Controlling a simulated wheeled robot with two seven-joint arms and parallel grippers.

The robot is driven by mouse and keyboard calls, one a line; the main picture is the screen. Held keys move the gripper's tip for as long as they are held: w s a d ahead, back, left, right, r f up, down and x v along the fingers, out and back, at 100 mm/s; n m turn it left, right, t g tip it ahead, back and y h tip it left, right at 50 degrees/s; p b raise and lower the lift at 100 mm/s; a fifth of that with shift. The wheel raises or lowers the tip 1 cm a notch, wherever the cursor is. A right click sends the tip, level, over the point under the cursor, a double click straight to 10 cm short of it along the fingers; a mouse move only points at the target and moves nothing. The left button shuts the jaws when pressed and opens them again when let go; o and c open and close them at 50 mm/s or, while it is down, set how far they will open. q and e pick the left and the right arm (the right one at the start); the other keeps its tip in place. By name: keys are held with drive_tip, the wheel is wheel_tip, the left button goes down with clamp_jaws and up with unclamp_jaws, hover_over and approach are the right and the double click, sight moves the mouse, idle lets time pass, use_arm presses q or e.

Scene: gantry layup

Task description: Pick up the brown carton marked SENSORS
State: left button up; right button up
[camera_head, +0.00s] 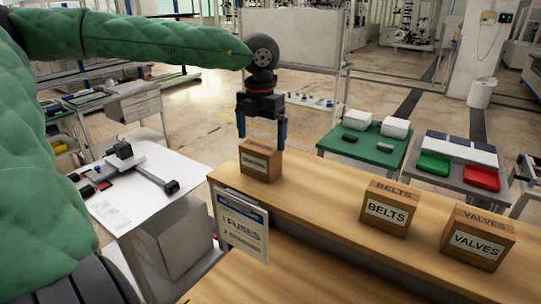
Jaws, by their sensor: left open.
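A brown carton (260,168) stands at the left end of the wooden counter. Its white label is too small and shaded to read. My left gripper (262,138) hangs over it, pointing down, with its two blue fingers apart. The fingertips are at about the height of the carton's top, one towards each side; I cannot tell whether they touch it. Two other brown cartons stand to the right on the counter, one marked BELTS (386,212) and one marked VALVES (476,243). My right gripper is not in view.
The wooden counter (318,189) is bare between the SENSORS-side carton and BELTS. A white table (135,213) with tools stands left. A green table (376,153) and a trolley with bins (480,178) stand behind.

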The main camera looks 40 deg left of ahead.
sight(260, 146)
use_arm(q)
drive_tip(key=shift+s+f, duration=0.25)
drive_tip(key=shift+f, duration=0.8)
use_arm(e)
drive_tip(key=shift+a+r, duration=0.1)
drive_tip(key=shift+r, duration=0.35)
use_arm(q)
drive_tip(key=shift+f, duration=0.25)
drive_tip(key=f, duration=0.3)
drive_tip(key=shift+w+f, duration=0.2)
drive_tip(key=shift+f, duration=0.2)
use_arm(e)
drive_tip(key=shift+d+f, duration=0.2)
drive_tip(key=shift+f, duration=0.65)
use_arm(q)
drive_tip(key=shift+a+f, duration=0.1)
drive_tip(key=shift+f, duration=0.45)
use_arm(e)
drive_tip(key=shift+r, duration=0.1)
use_arm(q)
drive_tip(key=shift+c, duration=0.4)
drive_tip(key=c, duration=0.7)
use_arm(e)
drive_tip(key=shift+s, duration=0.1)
use_arm(q)
drive_tip(key=shift+c, duration=0.7)
drive_tip(key=shift+r, duration=0.15)
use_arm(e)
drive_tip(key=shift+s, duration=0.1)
